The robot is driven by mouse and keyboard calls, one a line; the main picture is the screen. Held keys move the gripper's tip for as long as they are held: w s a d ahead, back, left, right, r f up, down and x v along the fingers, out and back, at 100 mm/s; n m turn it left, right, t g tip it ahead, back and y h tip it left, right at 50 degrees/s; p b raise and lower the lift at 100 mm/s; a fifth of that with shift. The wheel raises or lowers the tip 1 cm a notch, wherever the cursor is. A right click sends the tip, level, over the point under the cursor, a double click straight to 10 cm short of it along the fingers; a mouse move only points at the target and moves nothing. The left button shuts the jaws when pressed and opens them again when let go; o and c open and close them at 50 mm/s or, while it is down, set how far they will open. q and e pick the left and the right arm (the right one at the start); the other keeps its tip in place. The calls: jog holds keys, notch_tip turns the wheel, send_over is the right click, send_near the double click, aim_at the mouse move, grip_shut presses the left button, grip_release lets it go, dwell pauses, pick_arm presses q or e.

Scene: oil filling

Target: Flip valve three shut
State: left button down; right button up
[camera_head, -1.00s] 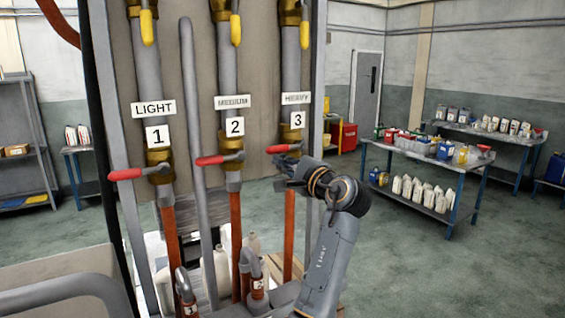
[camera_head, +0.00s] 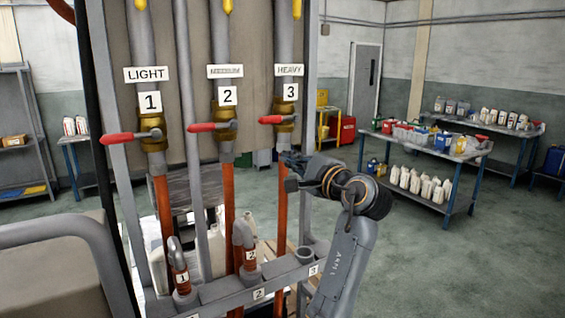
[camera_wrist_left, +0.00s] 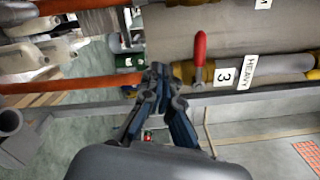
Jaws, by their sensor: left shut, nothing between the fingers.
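Valve three's red lever (camera_head: 272,119) sits on the brass fitting of the HEAVY pipe (camera_head: 281,190), under the white "3" label (camera_head: 290,91). The lever points left, crosswise to its upright pipe. My left gripper (camera_head: 288,162) is shut and empty, just below and slightly right of this valve, apart from the lever. In the left wrist view the same lever (camera_wrist_left: 200,48) stands crosswise to the pipe, to the right of my shut fingertips (camera_wrist_left: 162,72). My right gripper is in neither view.
Valve two's red lever (camera_head: 207,127) and valve one's red lever (camera_head: 125,137) also point left, crosswise to their pipes. A grey rack bar (camera_head: 225,290) with numbered spouts lies below. A blue-framed table (camera_head: 440,146) with bottles stands behind at right, with open floor before it.

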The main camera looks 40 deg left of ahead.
pick_arm(q)
jog(key=v, duration=0.3)
jog(key=shift+r, duration=0.1)
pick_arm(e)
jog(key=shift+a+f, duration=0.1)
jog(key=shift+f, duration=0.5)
pick_arm(q)
jog(key=shift+s+d, duration=0.1)
